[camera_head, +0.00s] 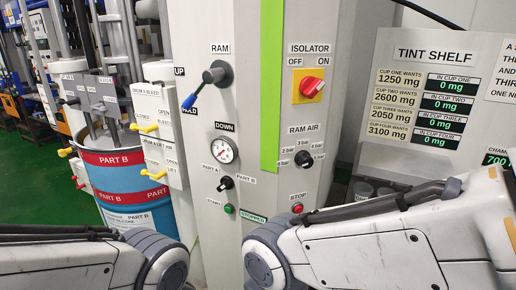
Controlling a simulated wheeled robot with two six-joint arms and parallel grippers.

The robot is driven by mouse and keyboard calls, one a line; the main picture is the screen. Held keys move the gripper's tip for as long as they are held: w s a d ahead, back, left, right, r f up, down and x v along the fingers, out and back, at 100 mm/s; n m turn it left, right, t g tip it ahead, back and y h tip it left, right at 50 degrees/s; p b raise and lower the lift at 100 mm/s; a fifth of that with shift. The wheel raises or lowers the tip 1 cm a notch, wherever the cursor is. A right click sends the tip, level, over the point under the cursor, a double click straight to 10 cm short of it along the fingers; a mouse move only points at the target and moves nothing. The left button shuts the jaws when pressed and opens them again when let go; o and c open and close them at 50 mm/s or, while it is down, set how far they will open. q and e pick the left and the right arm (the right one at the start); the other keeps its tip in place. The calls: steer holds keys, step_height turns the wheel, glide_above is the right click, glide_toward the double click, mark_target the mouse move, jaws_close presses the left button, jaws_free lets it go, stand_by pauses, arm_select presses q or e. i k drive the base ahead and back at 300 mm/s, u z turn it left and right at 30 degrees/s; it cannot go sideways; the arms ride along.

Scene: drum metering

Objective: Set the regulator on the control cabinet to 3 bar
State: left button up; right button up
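The control cabinet (246,95) is a tall pale grey box with a green stripe, in the middle of the head view. The regulator is a small black knob (304,159) under the words RAM AIR, on the cabinet's right part. Bar labels sit around it, with 3 bar above it and 2 bar to its left. Its exact pointing is too small to tell. A round white gauge (223,151) sits to its left, under the label DOWN. My arm links show along the bottom, below the knob and apart from it. Neither gripper is in view.
On the cabinet are a blue-tipped RAM lever (206,84), a red isolator switch (312,87), a black part selector (226,184), a green start button (229,208) and a red stop button (297,208). A blue drum (130,190) stands left; a tint shelf (400,80) stands right.

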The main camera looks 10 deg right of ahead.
mark_target(305, 160)
steer(key=z, duration=1.05)
steer(key=k, duration=0.2)
steer(key=u, duration=0.45)
